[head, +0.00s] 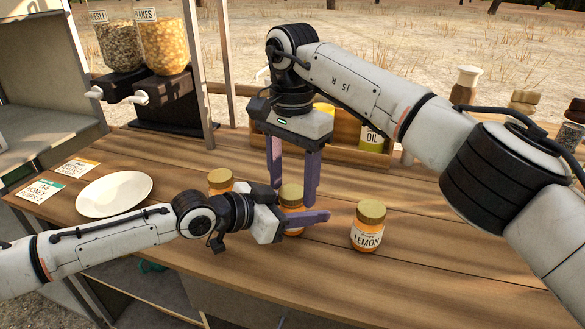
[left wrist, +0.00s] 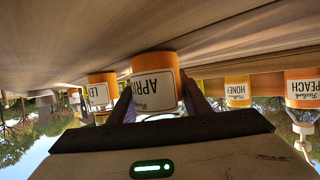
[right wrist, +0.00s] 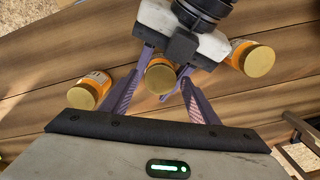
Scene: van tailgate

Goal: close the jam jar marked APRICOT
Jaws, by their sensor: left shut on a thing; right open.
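The jam jar marked APRICOT, with an orange body, white label and gold lid, stands upright on the wooden counter. In the left wrist view the jar (left wrist: 153,82) shows part of its label between my left fingers. My left gripper (head: 304,215) is shut on its body from the side. Its gold lid (right wrist: 160,80) sits on top in the right wrist view; I cannot tell how tight it is. In the head view the lid (head: 291,191) is partly behind my right finger. My right gripper (head: 293,195) is open, pointing down with its fingers either side of the lid.
A LEMON jar (head: 367,229) stands to the right and another gold-lidded jar (head: 220,181) to the left, both close. A white plate (head: 114,194) and two cards (head: 38,192) lie left. Cereal dispensers (head: 163,75) and a wooden crate (head: 346,127) stand behind. The front right counter is clear.

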